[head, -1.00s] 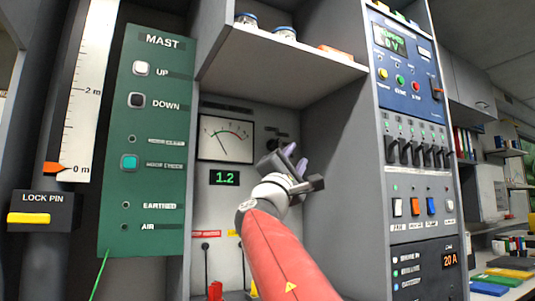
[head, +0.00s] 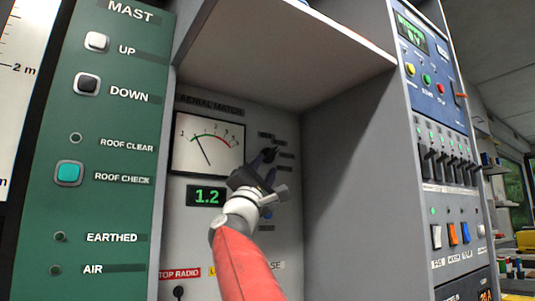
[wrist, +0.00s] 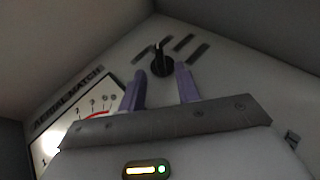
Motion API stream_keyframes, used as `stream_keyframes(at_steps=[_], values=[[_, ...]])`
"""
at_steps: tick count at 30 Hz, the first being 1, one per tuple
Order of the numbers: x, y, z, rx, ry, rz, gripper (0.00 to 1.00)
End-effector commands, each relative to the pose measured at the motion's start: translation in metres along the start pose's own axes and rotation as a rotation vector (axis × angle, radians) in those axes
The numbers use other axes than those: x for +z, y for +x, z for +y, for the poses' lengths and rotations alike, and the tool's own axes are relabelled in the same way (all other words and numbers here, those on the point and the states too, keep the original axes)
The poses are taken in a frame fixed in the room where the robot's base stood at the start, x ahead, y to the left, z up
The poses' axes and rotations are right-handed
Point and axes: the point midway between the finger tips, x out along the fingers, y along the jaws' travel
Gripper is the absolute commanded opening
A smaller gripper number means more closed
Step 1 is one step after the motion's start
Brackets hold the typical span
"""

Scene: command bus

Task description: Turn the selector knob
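The selector knob (wrist: 161,62) is a black dial with a raised pointer on the grey aerial panel. In the wrist view it stands just beyond and between my two purple fingertips, with several dark label strips beside it. In the head view the knob (head: 269,154) shows above my gripper, partly hidden by a finger. My gripper (head: 264,163) is raised to the panel, and in the wrist view my gripper (wrist: 160,82) is open, with its fingers apart and nothing between them. I cannot tell whether a fingertip touches the knob.
An analog meter (head: 208,142) and a green 1.2 display (head: 207,196) sit left of the knob. A shelf (head: 290,45) overhangs the recess, and a grey side wall (head: 345,160) bounds it on the right. The green mast panel (head: 90,190) stands at far left.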

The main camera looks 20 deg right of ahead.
Motion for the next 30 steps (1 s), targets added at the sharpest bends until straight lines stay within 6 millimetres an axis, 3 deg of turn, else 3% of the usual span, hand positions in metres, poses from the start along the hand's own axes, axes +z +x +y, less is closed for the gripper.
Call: stream_keyframes(at_steps=[1, 7, 19, 27, 30], values=[[0.001, 0.014, 0.003, -0.001, -0.003, -0.001, 0.33], [0.001, 0.037, 0.002, -0.001, 0.000, 0.000, 0.33], [0.000, 0.044, 0.000, -0.001, 0.000, 0.001, 0.33], [0.000, 0.043, 0.000, -0.001, 0.000, 0.001, 0.00], [0.000, 0.043, 0.000, -0.001, 0.000, 0.001, 0.00]])
